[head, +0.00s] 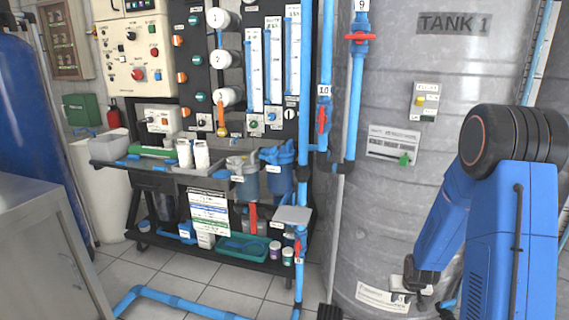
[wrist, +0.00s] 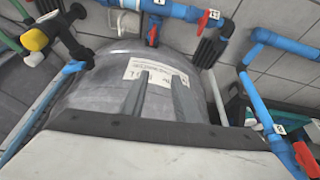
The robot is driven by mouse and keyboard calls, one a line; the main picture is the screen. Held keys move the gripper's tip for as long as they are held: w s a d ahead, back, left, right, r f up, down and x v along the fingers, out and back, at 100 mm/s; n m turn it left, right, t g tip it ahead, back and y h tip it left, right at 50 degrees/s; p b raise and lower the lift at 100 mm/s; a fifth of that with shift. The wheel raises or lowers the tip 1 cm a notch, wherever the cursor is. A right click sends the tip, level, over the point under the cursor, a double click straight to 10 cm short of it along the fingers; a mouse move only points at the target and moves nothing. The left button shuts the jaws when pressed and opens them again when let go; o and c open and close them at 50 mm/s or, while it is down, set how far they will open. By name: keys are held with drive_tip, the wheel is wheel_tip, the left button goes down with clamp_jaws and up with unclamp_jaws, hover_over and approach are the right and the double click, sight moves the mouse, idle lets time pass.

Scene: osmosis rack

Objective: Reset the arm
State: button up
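My blue arm (head: 505,200) stands at the right side of the head view, bent downward in front of the grey tank. My gripper (head: 412,294) hangs low near the tank's bottom label. In the wrist view my gripper (wrist: 162,80) shows two grey fingers, spread apart with nothing between them. Beyond the fingers are a white label (wrist: 150,72) and the curved grey tank wall (wrist: 90,92). The gripper looks apart from the tank, but the exact gap is hard to tell.
The tall tank (head: 395,65) fills the space behind my arm. Blue pipes with a red valve handle (head: 360,38) run beside it. The black rack (head: 150,185) holds filters and bottles. A floor pipe (head: 170,300) crosses the tiles. A grey cabinet (head: 40,250) stands at left.

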drive_tip(key=s+a+r, duration=0.3)
drive_tip(key=s+r, duration=0.1)
drive_tip(key=r, duration=0.4)
drive_tip(key=s+a+r+n, duration=0.1)
drive_tip(key=s+a+r, duration=0.1)
drive_tip(key=s+r, duration=0.35)
drive_tip(key=s+a+r, duration=0.2)
drive_tip(key=a+r, duration=0.1)
drive_tip(key=r, duration=0.6)
drive_tip(key=s+a+r, duration=0.2)
drive_tip(key=s+r, duration=0.1)
drive_tip(key=s, duration=0.4)
drive_tip(key=s+a+r+n, duration=0.1)
drive_tip(key=s+r, duration=0.3)
drive_tip(key=s, duration=0.3)
drive_tip(key=s+a+r+y, duration=0.1)
drive_tip(key=s+a+r, duration=0.1)
drive_tip(key=s+r, duration=0.2)
drive_tip(key=s, duration=0.3)
drive_tip(key=shift+s+a, duration=0.3)
drive_tip(key=shift+s, duration=0.1)
